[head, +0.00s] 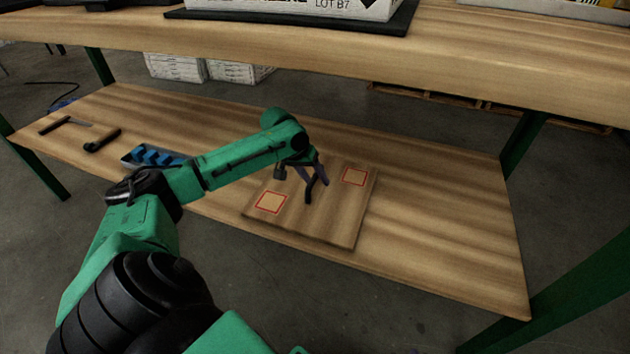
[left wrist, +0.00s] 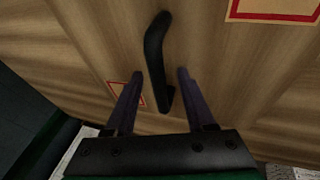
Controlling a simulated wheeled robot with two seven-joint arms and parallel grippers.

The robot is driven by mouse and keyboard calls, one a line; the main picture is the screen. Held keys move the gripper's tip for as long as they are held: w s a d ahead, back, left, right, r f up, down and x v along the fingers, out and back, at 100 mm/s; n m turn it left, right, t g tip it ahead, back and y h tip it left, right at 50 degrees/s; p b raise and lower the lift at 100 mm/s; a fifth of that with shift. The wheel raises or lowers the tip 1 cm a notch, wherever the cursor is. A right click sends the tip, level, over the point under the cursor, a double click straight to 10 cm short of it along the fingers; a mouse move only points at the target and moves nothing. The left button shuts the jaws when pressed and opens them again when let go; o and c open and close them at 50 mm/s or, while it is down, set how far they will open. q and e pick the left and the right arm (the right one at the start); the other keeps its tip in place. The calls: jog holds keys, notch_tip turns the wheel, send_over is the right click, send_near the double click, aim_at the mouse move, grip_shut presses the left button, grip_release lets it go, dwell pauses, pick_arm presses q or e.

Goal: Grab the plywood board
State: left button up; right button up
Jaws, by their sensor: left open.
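The plywood board (head: 343,218) lies flat on the lower shelf, with two red-outlined squares on its face. My left gripper (head: 316,191) is over the middle of the board, fingers pointing down. In the left wrist view the board (left wrist: 222,62) fills most of the picture, and a black bar-like handle (left wrist: 155,55) stands out on it. The open left gripper (left wrist: 160,74) has one finger on each side of the handle's line, with gaps showing. I cannot tell how far down the fingers reach. In the head view the handle is hard to tell from the fingers. My right gripper is not in view.
The lower shelf (head: 440,242) has bare room right of the board. A tray of blue pieces (head: 150,156) and dark tools (head: 102,140) lie to its left. The upper bench top (head: 400,58) overhangs behind, carrying a white box (head: 290,8). Green legs (head: 523,140) bound the shelf.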

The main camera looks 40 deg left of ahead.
pick_arm(q)
grip_shut()
dwell(1.4)
jog(key=shift+r, duration=0.15)
